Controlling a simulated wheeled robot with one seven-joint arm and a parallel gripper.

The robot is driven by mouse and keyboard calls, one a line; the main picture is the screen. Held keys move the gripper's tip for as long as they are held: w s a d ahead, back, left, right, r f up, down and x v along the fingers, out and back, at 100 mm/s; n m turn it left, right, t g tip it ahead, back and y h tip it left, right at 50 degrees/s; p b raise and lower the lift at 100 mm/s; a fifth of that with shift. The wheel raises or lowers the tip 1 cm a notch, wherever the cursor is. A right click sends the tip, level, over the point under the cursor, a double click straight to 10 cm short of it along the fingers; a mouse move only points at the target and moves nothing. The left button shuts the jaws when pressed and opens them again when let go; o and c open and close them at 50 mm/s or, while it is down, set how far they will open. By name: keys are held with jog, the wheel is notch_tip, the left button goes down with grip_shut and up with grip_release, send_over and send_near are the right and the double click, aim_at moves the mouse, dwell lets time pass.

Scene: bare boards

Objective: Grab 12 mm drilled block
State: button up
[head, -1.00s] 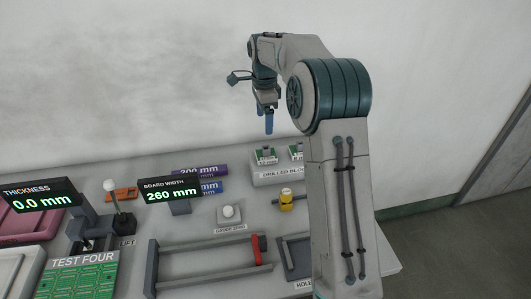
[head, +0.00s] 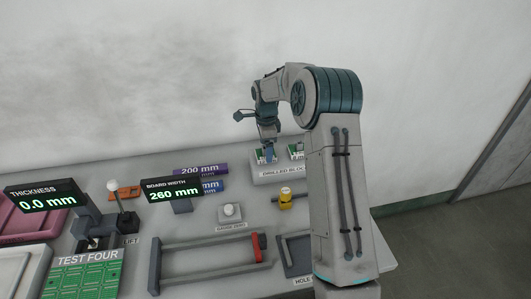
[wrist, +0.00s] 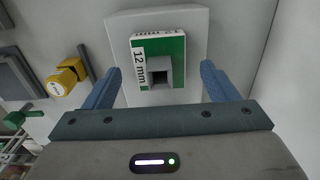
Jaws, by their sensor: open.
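The 12 mm drilled block (wrist: 174,50) is green with a white label and a square grey piece on its face. In the wrist view it lies between the two blue fingers of my gripper (wrist: 160,88), with a gap on either side. My gripper is open and empty. In the head view my gripper (head: 269,154) is at the left block on the drilled-block stand (head: 278,177), and partly hides that block. In the wrist view the block rests on the pale stand (wrist: 198,22).
A second block (head: 296,151) stands to the right on the same stand, partly behind my arm. A yellow-capped part (head: 286,199) sits in front of the stand; it also shows in the wrist view (wrist: 68,76). A grey frame with a red piece (head: 257,248) lies nearer.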

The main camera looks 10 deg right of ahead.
jog(key=shift+f, duration=0.95)
jog(key=shift+c, duration=0.3)
jog(key=c, duration=1)
jog(key=shift+r, duration=0.1)
jog(key=shift+c, duration=0.2)
